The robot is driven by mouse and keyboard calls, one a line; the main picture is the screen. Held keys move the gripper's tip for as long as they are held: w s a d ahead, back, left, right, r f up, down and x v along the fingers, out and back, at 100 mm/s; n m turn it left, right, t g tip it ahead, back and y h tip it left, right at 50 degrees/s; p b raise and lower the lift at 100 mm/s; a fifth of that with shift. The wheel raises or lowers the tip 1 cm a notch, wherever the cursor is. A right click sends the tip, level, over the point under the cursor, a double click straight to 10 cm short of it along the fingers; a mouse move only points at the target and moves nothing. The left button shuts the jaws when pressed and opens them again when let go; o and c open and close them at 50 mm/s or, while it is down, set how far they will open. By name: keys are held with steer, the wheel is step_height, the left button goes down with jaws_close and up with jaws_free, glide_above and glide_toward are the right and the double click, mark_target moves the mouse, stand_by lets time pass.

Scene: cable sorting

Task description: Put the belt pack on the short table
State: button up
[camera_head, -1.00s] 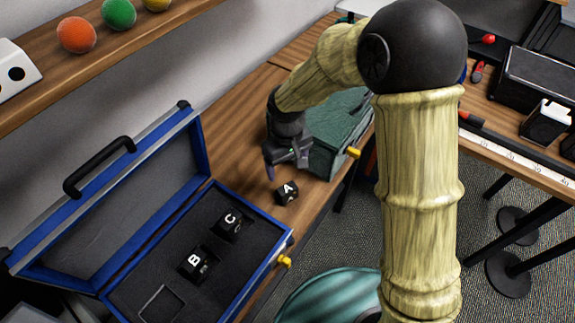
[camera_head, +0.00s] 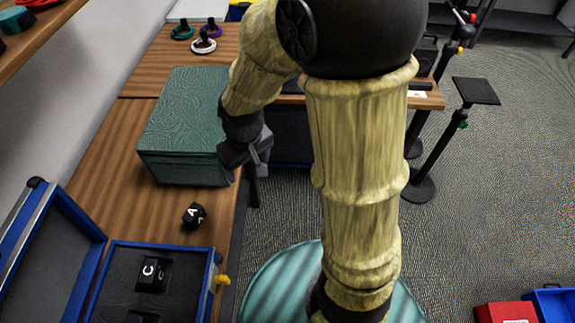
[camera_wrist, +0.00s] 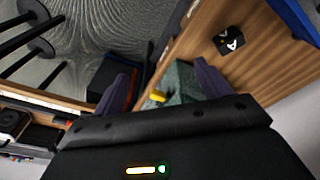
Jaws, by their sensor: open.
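A black belt pack marked A (camera_head: 194,215) lies on the wooden table (camera_head: 115,135), between the green box and the open case. It also shows in the wrist view (camera_wrist: 229,40). A black pack marked C (camera_head: 152,273) sits in the foam of the blue-edged case (camera_head: 105,278); part of another shows at the bottom edge. My gripper (camera_head: 250,158) is beside the green box's right end, near the table edge, apart from pack A. In the wrist view its two purple fingers (camera_wrist: 163,90) are spread with nothing held between them. I cannot tell which surface is the short table.
The green box (camera_head: 188,120) stands on the table behind pack A. Colored rings with black tops (camera_head: 203,42) lie at the far end. A black-topped stand (camera_head: 475,91) stands on the carpet at right. Red (camera_head: 505,313) and blue bins are at lower right. Open carpet lies between.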

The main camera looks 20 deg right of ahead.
steer(key=s+d+r+m+t, duration=0.1)
steer(key=s+d+m, duration=0.2)
steer(key=s+d, duration=0.2)
steer(key=d, duration=0.3)
steer(key=shift+s+r+m, duration=0.15)
steer(key=shift+r+m, duration=0.15)
steer(key=shift+d, duration=0.1)
steer(key=shift+c, duration=0.5)
